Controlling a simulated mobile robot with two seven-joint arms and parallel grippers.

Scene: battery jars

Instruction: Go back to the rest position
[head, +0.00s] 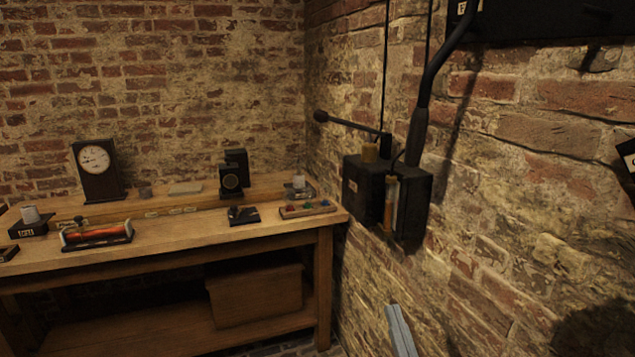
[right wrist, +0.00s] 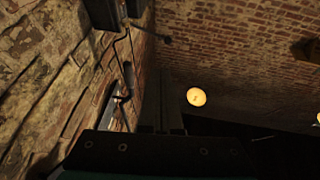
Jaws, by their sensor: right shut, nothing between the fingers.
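A pale blue-grey part of my right gripper (head: 399,328) shows at the bottom edge of the head view, in front of the right brick wall. It is apart from the bench and the wall box. In the right wrist view its dark fingers (right wrist: 165,105) are together and empty, pointing up toward the brickwork and a round glowing lamp (right wrist: 196,97). The rest of the right arm is hidden below the head view. My left gripper is not in view.
A wooden bench (head: 190,256) stands at the left with a clock (head: 95,168), a red coil device (head: 96,235), small jars and blocks. A black wall box (head: 366,188) with a lever (head: 350,123) and an amber tube juts from the right wall.

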